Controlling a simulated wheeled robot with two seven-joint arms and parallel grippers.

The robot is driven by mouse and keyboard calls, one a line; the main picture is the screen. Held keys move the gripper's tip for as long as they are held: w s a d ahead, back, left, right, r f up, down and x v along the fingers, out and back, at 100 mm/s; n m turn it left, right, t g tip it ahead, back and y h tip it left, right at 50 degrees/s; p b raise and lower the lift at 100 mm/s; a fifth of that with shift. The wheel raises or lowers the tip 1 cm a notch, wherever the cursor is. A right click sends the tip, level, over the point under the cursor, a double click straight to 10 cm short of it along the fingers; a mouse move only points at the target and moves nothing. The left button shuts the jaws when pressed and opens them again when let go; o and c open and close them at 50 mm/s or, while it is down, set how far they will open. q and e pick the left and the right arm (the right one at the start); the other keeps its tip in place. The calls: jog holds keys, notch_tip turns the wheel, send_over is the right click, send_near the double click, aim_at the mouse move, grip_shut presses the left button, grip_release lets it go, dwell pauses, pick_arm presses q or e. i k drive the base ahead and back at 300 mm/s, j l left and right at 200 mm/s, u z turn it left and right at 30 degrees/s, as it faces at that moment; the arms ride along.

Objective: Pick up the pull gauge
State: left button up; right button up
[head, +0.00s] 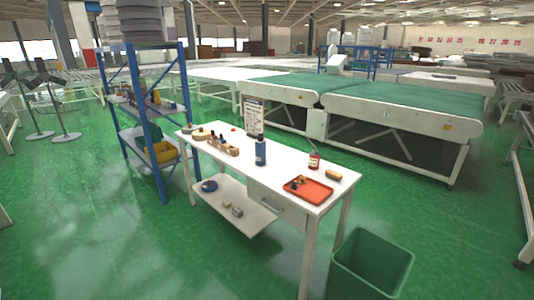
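I cannot tell for sure which item is the pull gauge at this size. A white workbench (285,187) stands in the middle of the head view. An orange-red tray (318,192) lies at its near right end, with small dark and yellowish items (297,183) in its left part. A wooden holder (222,146) with small dark-topped pieces stands toward the left of the bench top. A dark blue bottle (261,152) stands upright near the middle. Neither gripper is in view.
A blue-framed shelf (159,150) with a yellow bin (161,152) stands left of the bench. A green waste bin (371,265) stands at its right front. Green-topped conveyor tables (400,105) are behind. The green floor (130,245) in front left is clear.

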aim_at(260, 147)
jog(key=i+j+z, duration=0.15)
jog(key=z, duration=0.25)
jog(key=i+j+z, duration=0.4)
jog(key=j+z, duration=0.15)
jog(key=z, duration=0.2)
jog(key=i, duration=0.05)
